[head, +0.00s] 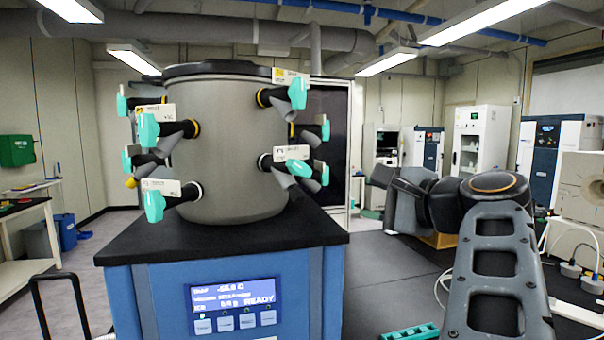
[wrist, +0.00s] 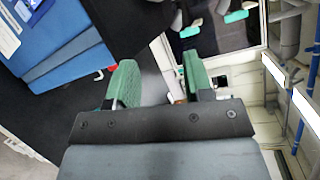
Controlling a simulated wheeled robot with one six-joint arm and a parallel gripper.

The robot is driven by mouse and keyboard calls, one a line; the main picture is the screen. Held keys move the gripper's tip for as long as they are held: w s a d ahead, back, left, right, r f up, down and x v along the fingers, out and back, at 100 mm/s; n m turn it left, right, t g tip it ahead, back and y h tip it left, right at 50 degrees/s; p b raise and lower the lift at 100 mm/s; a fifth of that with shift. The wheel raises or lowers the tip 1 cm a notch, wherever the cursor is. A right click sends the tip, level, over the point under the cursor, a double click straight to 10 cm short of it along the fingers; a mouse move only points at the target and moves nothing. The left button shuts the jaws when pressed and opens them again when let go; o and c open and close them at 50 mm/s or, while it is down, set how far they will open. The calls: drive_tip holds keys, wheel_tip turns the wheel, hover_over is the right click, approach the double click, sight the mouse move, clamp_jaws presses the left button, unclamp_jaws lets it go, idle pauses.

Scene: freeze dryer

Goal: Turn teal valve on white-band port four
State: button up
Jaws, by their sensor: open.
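A grey drum (head: 232,150) stands on the freeze dryer and carries several side ports with teal valves. White-looking bands show on the lower-left port, with its teal valve (head: 154,205), and on the lower-right port, with its teal valve (head: 325,175). Their white labels are too small to read surely, so I cannot tell which port is four. Other ports have yellow bands, including the upper-right one with a teal valve (head: 298,93). My gripper (wrist: 161,83) is open and empty, its green finger pads apart in the wrist view. It is clear of the valves, to the right of the drum.
The drum stands on a black top (head: 225,240) above a blue base with a lit display (head: 232,294). A dark bench (head: 385,275) lies to the right, with a teal rack (head: 408,332) at its front. Free air lies between the drum and my arm.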

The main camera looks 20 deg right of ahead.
sight(300, 167)
drive_tip(key=a+r+t+y, duration=0.1)
drive_tip(key=a+r+y, duration=0.2)
drive_tip(key=a+r, duration=0.1)
drive_tip(key=shift+m, duration=0.5)
drive_tip(key=p+x, duration=0.3)
drive_tip(key=x, duration=1)
drive_tip(key=shift+w+d, duration=0.1)
drive_tip(key=shift+d, duration=0.05)
clamp_jaws()
